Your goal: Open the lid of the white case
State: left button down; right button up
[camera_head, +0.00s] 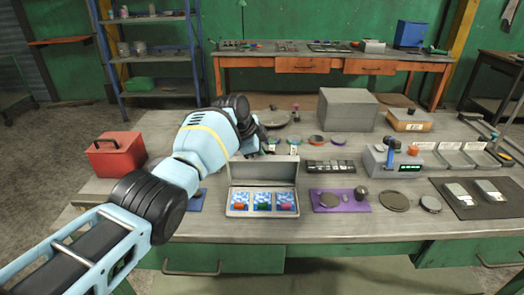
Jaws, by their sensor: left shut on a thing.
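The white case (233,209) stands near the front edge of the workbench. Its lid (275,171) is raised about upright at the back, so the inside shows. Blue-and-white inserts with a red, a green and a pink item lie in it. My left arm reaches in from the left, over the bench. My left gripper (264,145) is at the top edge of the lid, shut on it; its fingertips are small and partly hidden. My right gripper is not in view.
A red box (115,155) stands to the left. A purple mat (352,202) with small items lies right of the case. A grey device (378,164), a large grey box (347,110) and a dark mat (460,207) are farther right. Several small discs lie behind the case.

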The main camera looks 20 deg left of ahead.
pick_arm(q)
jog(key=shift+w+a+f, duration=0.1)
jog(key=shift+w, duration=0.35)
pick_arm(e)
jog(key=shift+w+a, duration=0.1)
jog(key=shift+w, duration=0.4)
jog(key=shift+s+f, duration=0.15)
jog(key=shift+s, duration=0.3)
pick_arm(q)
jog(key=c, duration=1.8)
grip_release()
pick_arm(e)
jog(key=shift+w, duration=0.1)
